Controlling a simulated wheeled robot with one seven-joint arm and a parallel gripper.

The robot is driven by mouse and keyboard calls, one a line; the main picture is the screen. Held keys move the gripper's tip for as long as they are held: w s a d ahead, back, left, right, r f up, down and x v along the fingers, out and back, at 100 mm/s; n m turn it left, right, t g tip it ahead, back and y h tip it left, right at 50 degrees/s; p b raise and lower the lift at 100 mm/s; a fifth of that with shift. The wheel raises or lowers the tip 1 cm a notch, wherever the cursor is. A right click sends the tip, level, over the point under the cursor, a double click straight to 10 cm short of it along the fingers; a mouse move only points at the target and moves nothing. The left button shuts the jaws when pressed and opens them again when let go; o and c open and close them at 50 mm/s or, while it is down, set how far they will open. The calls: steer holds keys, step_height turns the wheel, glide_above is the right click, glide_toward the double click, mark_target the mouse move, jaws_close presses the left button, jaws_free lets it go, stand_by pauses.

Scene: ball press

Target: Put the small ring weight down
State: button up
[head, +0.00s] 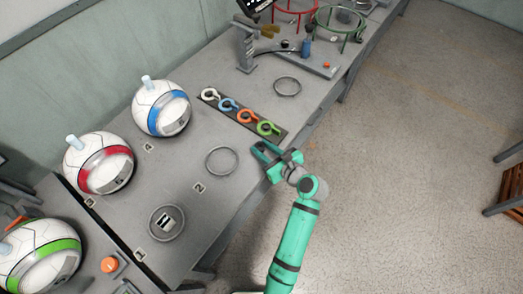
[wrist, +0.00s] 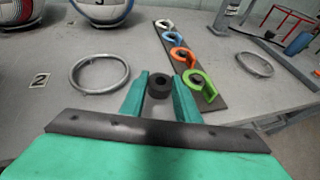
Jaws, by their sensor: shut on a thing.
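My gripper (head: 268,152) is over the right edge of the grey workbench in the head view. In the wrist view my gripper (wrist: 160,84) is shut on a small black ring weight (wrist: 159,88), which sits between its two green fingers. The weight is too hidden by the fingers to make out in the head view. I cannot tell whether its underside touches the bench.
A strip of hooked tools (head: 240,115), white, blue, orange and green, lies just beyond my gripper. A flat metal ring (head: 221,161) lies to its left, another (head: 287,87) farther back. Striped balls (head: 162,109) stand along the left. Bare bench (head: 185,150) lies between.

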steer(key=shift+w+a+f, duration=0.25)
steer(key=shift+w+f, duration=0.65)
steer(key=shift+f, duration=0.15)
steer(key=shift+s+f, duration=0.1)
steer(key=shift+f, duration=1.35)
steer(key=shift+f, duration=0.1)
steer(key=o, duration=1.1)
steer(key=shift+o, duration=0.2)
